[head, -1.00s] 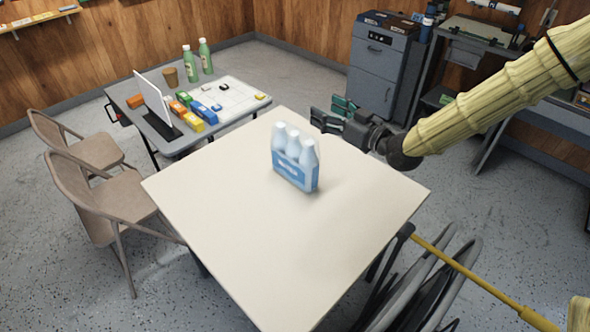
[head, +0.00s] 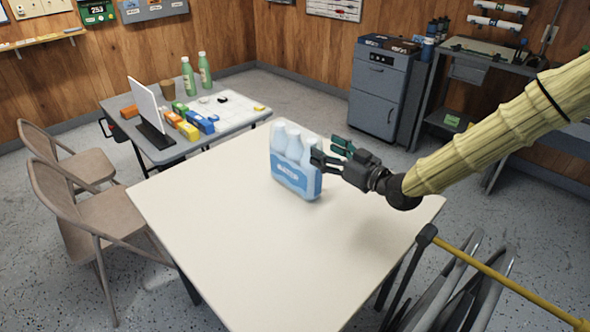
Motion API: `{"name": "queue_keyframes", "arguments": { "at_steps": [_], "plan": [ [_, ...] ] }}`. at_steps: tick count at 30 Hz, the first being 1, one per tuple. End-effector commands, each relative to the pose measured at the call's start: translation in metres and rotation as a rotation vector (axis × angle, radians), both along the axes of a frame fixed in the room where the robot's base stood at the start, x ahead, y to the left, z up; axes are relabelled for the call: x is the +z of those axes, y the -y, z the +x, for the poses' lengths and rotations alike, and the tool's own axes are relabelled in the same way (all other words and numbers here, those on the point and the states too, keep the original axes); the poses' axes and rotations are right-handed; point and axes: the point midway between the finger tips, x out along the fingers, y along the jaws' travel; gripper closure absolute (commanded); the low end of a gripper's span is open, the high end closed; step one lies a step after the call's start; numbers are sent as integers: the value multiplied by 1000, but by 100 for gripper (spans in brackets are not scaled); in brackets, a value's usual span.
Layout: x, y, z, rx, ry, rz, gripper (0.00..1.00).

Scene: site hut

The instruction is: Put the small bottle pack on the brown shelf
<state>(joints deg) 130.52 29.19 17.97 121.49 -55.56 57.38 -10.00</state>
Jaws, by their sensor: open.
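The small bottle pack (head: 297,177), pale blue-white bottles in a blue and white carrier, stands upright on the cream table (head: 220,235), near its far side. My gripper (head: 327,152) is open and empty, just right of the pack at about the height of the bottle tops. The dark fingers point left towards the pack, and one overlaps its right edge in the picture. I cannot tell whether they touch. A narrow brown wall shelf (head: 42,40) with small items on it is at the upper left; it may be the brown shelf.
A grey table (head: 187,148) behind holds green bottles, coloured boxes, a brown cup and a white panel. Folding chairs (head: 85,205) stand at the left, more folded ones (head: 450,285) at the front right. A grey cabinet (head: 378,90) stands at the back. The cream table's front is clear.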

Motion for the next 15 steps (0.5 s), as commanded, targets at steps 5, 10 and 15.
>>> {"name": "queue_keyframes", "arguments": {
  "at_steps": [5,10,15],
  "plan": [
    [1,-10,10,0,1,-1,35],
    [1,-27,27,0,1,-1,35],
    [0,-38,38,0,-1,-1,35]
  ]
}}
